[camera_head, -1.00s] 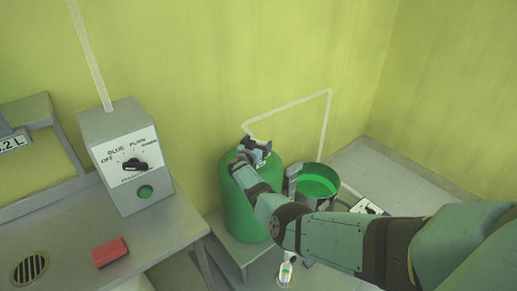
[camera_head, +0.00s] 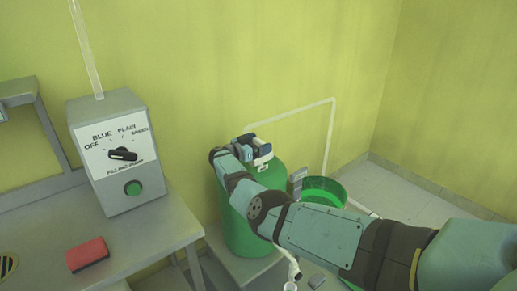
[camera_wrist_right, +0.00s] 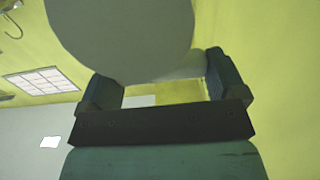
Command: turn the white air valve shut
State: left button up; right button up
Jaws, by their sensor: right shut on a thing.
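The green tank (camera_head: 250,228) stands on a low grey stand by the wall. My right gripper (camera_head: 262,152) is over its top, where a thin white pipe ends, and it is shut on a small white part there, which I take to be the white air valve (camera_head: 263,161). The fingers hide most of the valve, so its angle cannot be read. In the right wrist view my right gripper (camera_wrist_right: 165,85) has its two dark fingers on either side of a pale part (camera_wrist_right: 185,68). A large grey rounded shape covers the upper part of that view. My left gripper is not in view.
A grey control box (camera_head: 118,150) with a black knob and green button stands on the table (camera_head: 150,222) at left, near a red block (camera_head: 87,254). A green bucket (camera_head: 325,191) stands right of the tank. The white pipe (camera_head: 331,135) runs along the wall.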

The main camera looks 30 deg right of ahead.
dwell(0.3)
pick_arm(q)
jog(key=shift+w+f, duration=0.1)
pick_arm(e)
jog(key=o, duration=0.6)
jog(key=shift+d, duration=0.1)
jog(key=shift+o, duration=0.2)
pick_arm(q)
jog(key=shift+p, duration=0.3)
pick_arm(e)
jog(key=a, duration=1.3)
jog(key=shift+s+a, duration=0.4)
jog(key=shift+s, duration=0.05)
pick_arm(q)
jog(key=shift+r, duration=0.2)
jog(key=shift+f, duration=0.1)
